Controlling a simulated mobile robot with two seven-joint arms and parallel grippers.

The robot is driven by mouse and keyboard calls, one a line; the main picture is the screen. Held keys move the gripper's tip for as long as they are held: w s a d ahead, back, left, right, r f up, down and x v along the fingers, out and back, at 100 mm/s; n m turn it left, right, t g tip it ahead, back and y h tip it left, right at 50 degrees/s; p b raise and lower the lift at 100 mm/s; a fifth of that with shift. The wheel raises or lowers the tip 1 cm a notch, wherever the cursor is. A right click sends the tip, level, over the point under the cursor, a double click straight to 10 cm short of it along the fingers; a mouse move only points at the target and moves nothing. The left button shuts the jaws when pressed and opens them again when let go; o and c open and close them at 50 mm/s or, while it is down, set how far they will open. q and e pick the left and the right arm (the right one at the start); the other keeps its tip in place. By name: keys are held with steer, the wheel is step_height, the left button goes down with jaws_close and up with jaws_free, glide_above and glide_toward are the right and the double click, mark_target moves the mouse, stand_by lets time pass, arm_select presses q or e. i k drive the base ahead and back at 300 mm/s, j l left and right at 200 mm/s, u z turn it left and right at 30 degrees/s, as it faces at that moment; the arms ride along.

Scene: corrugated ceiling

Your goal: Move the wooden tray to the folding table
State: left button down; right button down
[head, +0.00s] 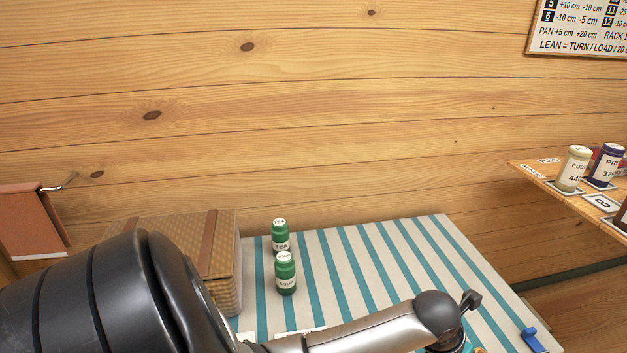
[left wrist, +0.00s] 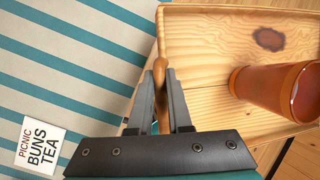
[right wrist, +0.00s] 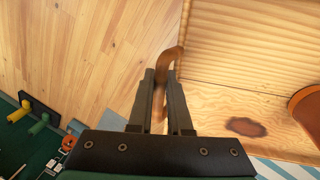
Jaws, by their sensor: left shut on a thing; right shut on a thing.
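The wooden tray (left wrist: 205,55) fills the right of the left wrist view, and an orange-brown cup (left wrist: 272,88) lies or leans in it. My left gripper (left wrist: 160,85) is shut on a brown handle at the tray's edge. In the right wrist view the tray (right wrist: 235,85) is at the right. My right gripper (right wrist: 161,85) is shut on a curved brown handle (right wrist: 170,60) there. A striped table top (head: 350,260) shows in the head view; it also shows beside the tray in the left wrist view (left wrist: 70,75). The head view does not show the tray.
A wicker basket (head: 218,280) and two green jars (head: 281,236), (head: 285,273) stand at the back left of the striped top. A card (left wrist: 40,146) lies on it. A shelf with jars (head: 573,168) is at the right. The striped top's back right is clear.

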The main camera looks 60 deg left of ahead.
mark_target(383, 296)
steer(key=i+u, duration=0.85)
steer(key=u, duration=0.35)
steer(key=i+u, duration=0.1)
steer(key=u, duration=0.3)
steer(key=l+u, duration=0.15)
steer(key=u, duration=0.3)
steer(key=i, duration=0.05)
